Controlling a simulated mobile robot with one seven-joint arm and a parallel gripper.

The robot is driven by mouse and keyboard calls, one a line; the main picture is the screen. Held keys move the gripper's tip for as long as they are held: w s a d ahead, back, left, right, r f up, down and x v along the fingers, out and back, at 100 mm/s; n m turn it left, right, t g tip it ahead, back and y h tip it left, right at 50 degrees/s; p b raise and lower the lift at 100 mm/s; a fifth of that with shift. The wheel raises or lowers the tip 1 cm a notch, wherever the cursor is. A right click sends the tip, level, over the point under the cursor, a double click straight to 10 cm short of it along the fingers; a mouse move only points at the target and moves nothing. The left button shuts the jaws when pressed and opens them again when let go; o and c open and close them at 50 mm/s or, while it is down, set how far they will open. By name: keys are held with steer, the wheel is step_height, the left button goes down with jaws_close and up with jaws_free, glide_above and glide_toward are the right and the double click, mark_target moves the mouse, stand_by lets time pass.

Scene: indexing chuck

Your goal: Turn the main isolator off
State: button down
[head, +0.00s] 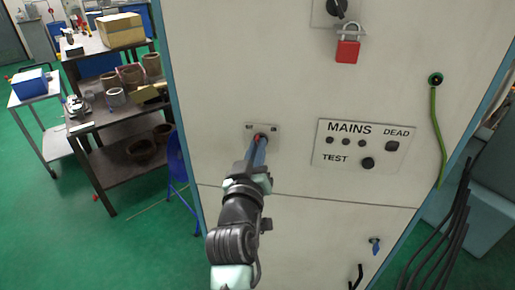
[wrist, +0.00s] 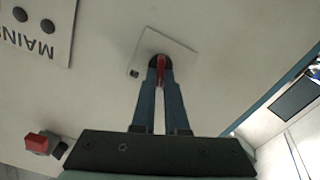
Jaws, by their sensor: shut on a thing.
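The main isolator is a small red handle (wrist: 161,70) on a pale plate (head: 276,129) fixed to the front of the cream cabinet. My gripper (head: 260,142) reaches up to it from below in the head view. In the wrist view my gripper (wrist: 160,75) has its two blue-grey fingers on either side of the red handle, shut on it. In the head view the fingers hide most of the handle. The plate's markings are too small to read, so I cannot tell the handle's setting.
A MAINS panel (head: 366,146) with DEAD and TEST labels sits right of the plate. A red padlock (head: 347,50) hangs under a black knob (head: 337,8) above. A green cable (head: 437,130) runs down the right. Shelves (head: 97,122) with parts stand left.

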steer(key=shift+n, duration=0.8)
steer(key=c, duration=0.9)
jaws_free()
steer(key=shift+c, duration=0.2)
steer(key=shift+s, duration=0.15)
steer(key=s+a+b, duration=0.2)
steer(key=s+b, duration=0.2)
steer(key=s, duration=0.8)
steer(key=shift+s, duration=0.3)
